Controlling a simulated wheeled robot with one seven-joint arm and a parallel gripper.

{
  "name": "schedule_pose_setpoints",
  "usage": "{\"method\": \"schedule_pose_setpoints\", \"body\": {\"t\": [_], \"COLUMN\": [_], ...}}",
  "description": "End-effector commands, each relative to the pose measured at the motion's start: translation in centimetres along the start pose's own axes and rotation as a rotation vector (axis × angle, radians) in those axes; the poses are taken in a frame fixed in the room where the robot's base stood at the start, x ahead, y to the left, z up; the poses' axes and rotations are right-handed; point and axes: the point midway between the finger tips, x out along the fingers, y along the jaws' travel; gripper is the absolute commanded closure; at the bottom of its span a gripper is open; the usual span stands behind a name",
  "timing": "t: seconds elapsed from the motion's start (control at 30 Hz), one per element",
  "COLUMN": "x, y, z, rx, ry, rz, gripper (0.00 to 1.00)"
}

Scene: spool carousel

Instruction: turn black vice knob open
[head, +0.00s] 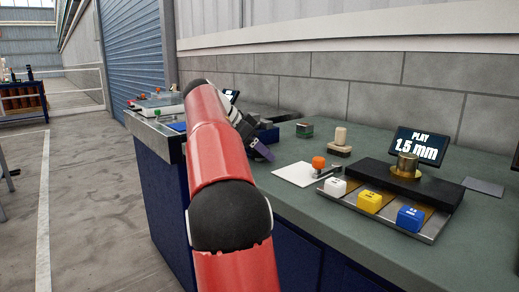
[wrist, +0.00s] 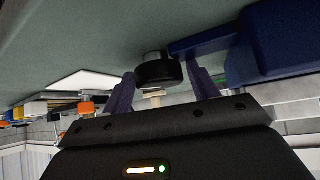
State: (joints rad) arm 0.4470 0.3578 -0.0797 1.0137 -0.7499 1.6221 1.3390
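The black vice knob (wrist: 158,70) is a dark round knob in the wrist view, at the inner end of a blue bar. The bar joins the blue vice (wrist: 280,42) on the right. My gripper (wrist: 163,74) has its two purple fingers spread apart, with the knob showing in the gap between them. There is room on both sides of the knob, and I cannot tell whether the fingertips reach around it. In the head view my gripper (head: 260,149) is at the bench beside the blue vice (head: 268,134); my red arm hides much there, and the knob is not clear.
The green bench top (head: 390,155) carries an orange ball-topped piece (head: 319,162), a wooden-looking peg (head: 340,138), and a tray with white, yellow and blue blocks (head: 410,217). A screen (head: 417,146) reads "PLAY 1.5 mm". Floor on the left is clear.

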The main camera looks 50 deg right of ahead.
Motion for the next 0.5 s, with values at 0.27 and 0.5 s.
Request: {"method": "schedule_pose_setpoints", "body": {"t": [0.27, 0.5], "x": [-0.01, 0.05], "y": [-0.01, 0.02], "z": [0.01, 0.1], "rx": [0.0, -0.017], "ry": [0.0, 0.0], "rz": [0.0, -0.017], "gripper": [0.76, 0.76]}}
